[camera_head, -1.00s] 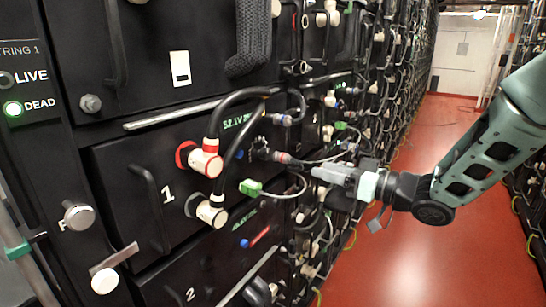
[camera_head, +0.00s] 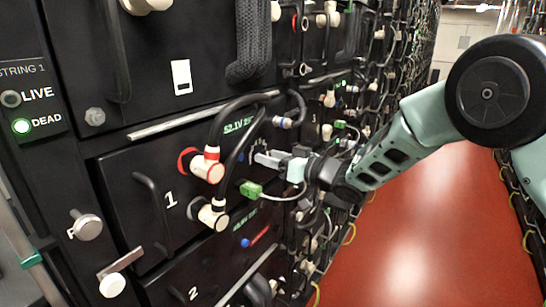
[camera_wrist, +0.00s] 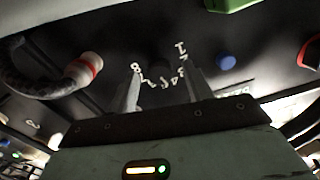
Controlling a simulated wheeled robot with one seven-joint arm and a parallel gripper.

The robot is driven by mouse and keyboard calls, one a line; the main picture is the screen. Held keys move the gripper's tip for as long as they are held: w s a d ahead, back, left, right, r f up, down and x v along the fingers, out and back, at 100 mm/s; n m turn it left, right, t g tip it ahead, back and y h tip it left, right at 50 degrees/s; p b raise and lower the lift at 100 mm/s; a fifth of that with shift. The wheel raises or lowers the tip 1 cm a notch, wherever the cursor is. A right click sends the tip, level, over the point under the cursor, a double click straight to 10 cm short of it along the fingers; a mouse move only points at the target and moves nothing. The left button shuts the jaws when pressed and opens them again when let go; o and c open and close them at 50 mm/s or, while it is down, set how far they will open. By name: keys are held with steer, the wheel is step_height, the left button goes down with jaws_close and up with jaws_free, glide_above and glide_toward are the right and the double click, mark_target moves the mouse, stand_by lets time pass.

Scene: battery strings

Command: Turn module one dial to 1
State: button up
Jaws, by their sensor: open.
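Module one (camera_head: 130,185) is a black drawer front marked with a white 1. In the wrist view its dark round dial (camera_wrist: 160,72) sits inside an arc of white numerals, with 1 at the upper right and 8 at the left. The pointer's setting is too dark to read. My gripper (camera_head: 262,159) is close to the module's face and mostly covers the dial in the head view. In the wrist view my gripper's fingers (camera_wrist: 164,88) are open, one on each side of the dial. I cannot tell whether they touch it.
Thick black cables with white, red-banded connectors (camera_head: 208,166) stand out left of my gripper. A green plug (camera_head: 251,189) hangs just below it, and a blue button (camera_wrist: 226,62) lies beside the dial. The red aisle floor (camera_head: 420,230) is clear.

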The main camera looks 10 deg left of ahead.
steer(key=c, duration=1)
steer(key=shift+o, duration=0.2)
steer(key=shift+f+n+b, duration=0.15)
steer(key=shift+n+b, duration=0.15)
steer(key=shift+b, duration=0.25)
steer(key=n+b, duration=1.7)
steer(key=b, duration=0.2)
steer(key=shift+b, duration=0.3)
steer(key=shift+n, duration=0.3)
